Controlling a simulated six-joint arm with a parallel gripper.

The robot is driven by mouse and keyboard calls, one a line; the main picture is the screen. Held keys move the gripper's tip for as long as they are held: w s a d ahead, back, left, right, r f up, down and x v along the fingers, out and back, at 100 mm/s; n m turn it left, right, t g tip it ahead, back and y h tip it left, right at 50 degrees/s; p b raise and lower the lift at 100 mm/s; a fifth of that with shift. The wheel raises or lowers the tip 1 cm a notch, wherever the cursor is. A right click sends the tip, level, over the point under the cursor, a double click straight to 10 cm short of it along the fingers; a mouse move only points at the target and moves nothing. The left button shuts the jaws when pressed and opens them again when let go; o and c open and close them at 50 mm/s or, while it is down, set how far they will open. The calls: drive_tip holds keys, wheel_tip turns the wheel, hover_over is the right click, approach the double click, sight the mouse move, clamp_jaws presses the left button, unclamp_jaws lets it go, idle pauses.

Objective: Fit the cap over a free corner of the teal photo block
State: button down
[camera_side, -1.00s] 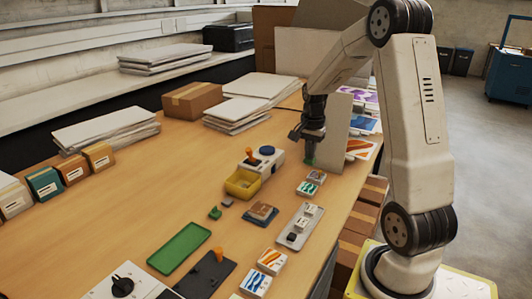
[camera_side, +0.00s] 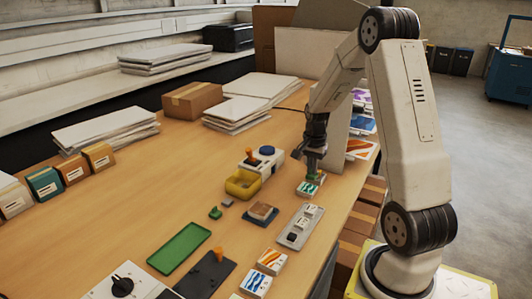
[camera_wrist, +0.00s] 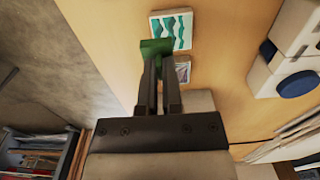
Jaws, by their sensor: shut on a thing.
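The teal photo block (camera_side: 307,189) lies flat on the wooden table, a white square with teal waves; in the wrist view it (camera_wrist: 174,28) is at the top. My gripper (camera_side: 315,172) is shut on a small green cap (camera_wrist: 155,46). In the side view the cap (camera_side: 314,178) is at the block's far edge. In the wrist view it overlaps the block's lower-left corner, hiding it. I cannot tell whether cap and block touch.
A yellow bin (camera_side: 243,184) and a white device with a blue knob (camera_side: 269,152) stand to the left. A grey tray (camera_side: 300,227) lies nearer the camera. Another green piece (camera_side: 215,213) lies on the open table.

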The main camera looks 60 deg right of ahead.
sight(311, 176)
drive_tip(key=shift+f, duration=2.9)
drive_tip(key=shift+f, duration=0.35)
idle(0.5)
drive_tip(key=c, duration=1.1)
unclamp_jaws()
drive_tip(key=shift+r, duration=0.6)
drive_tip(key=shift+r, duration=0.35)
drive_tip(key=shift+r, duration=0.55)
drive_tip(key=shift+o, duration=0.4)
